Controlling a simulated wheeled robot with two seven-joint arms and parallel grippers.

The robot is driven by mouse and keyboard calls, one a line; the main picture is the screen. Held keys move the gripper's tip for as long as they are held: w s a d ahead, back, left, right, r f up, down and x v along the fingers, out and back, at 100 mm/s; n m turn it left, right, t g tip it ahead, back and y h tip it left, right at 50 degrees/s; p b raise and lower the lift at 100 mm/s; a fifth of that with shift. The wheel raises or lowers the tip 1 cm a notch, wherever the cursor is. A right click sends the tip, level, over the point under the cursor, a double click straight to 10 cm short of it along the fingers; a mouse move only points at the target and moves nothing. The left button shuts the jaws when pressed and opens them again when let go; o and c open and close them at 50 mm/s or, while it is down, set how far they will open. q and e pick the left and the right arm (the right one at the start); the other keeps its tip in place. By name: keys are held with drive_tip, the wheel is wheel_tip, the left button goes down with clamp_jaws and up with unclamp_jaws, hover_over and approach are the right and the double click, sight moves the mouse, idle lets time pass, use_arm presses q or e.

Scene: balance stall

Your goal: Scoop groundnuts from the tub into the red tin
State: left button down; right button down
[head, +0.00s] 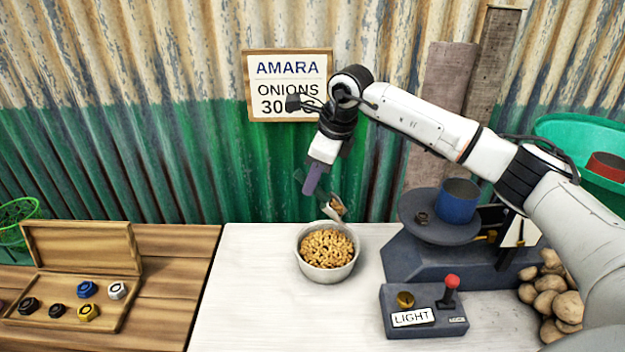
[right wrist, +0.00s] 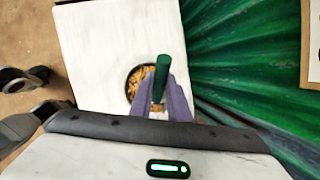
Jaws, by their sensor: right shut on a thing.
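My right gripper (head: 313,180) is shut on the handle of a scoop (head: 332,206), above the back of the tub. The handle shows dark green between the purple fingers in the right wrist view (right wrist: 160,80). The scoop is tilted, with some brown groundnuts at its end. The round pale tub (head: 326,274) stands on the white table, full of groundnuts (head: 327,246). It is partly hidden in the right wrist view (right wrist: 129,91). A red tin (head: 606,168) shows at the far right, in or by a green basin. My left gripper is not in view.
A scale (head: 440,262) carries a blue tin (head: 457,203) and a small dark nut on its pan. A LIGHT box (head: 423,310) with a red-topped lever stands before it. Potatoes (head: 551,295) lie right; an open wooden box (head: 82,252) is left. The table's left front is clear.

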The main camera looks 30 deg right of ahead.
drive_tip(key=shift+w+a+r+g+h, duration=0.2)
drive_tip(key=shift+a+r+g+h, duration=0.05)
drive_tip(key=shift+r+g+h, duration=0.4)
drive_tip(key=shift+g+h, duration=0.65)
drive_tip(key=shift+h, duration=0.2)
drive_tip(key=g+h, duration=0.2)
drive_tip(key=h, duration=0.1)
drive_tip(key=shift+s+d+r+n+g, duration=0.2)
drive_tip(key=shift+r+n+g, duration=0.1)
drive_tip(key=shift+r+g, duration=0.1)
